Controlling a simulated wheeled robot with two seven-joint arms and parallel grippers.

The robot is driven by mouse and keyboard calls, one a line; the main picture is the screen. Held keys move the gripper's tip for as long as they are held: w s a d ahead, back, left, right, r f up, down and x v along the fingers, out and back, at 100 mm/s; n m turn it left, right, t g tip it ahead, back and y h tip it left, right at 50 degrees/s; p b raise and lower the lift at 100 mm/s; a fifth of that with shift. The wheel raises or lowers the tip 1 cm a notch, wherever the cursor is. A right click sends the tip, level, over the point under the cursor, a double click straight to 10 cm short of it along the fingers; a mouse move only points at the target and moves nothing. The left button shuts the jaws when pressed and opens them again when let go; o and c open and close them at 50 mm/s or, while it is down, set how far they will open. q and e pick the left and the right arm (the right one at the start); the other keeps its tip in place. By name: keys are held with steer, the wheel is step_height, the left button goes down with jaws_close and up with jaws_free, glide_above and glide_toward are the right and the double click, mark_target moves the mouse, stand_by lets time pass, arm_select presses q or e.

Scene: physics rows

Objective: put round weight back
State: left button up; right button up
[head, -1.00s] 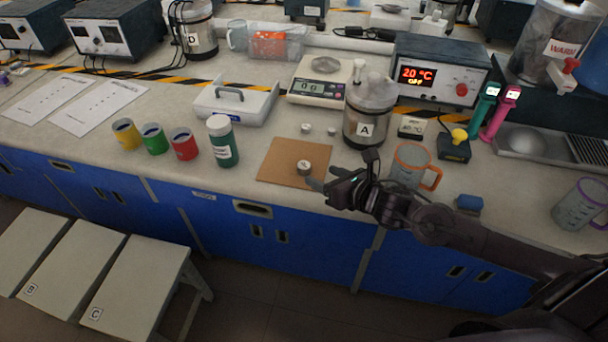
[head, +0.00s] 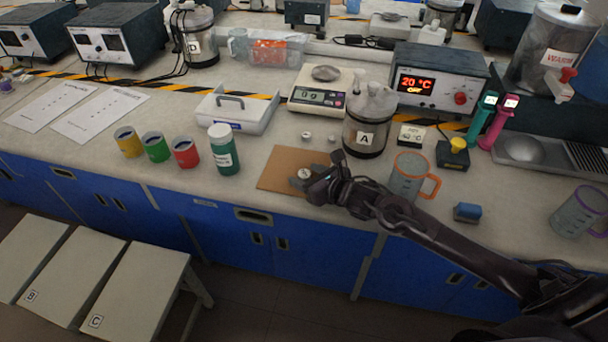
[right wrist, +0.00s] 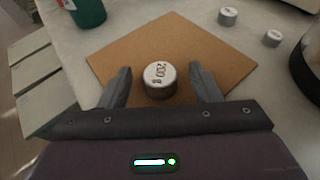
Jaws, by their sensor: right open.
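The round weight (right wrist: 160,80), a short metal cylinder marked 200, stands on a brown square mat (right wrist: 195,45). In the head view the weight (head: 304,173) is partly covered by my right gripper (head: 302,181), which is low over the right part of the mat (head: 275,168). In the right wrist view my right gripper (right wrist: 158,88) is open, with one finger on each side of the weight and gaps between. Two smaller weights (right wrist: 228,15) (right wrist: 272,38) stand on the bench beyond the mat. My left gripper is not in view.
A scale (head: 322,97) stands behind the mat. A jar marked A (head: 366,125) and an orange-handled mug (head: 408,178) stand close to my right arm. A green bottle (head: 224,155) and coloured cups (head: 184,152) are left of the mat.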

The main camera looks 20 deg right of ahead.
steer(key=shift+c, duration=0.2)
jaws_close()
steer(key=shift+r, duration=0.1)
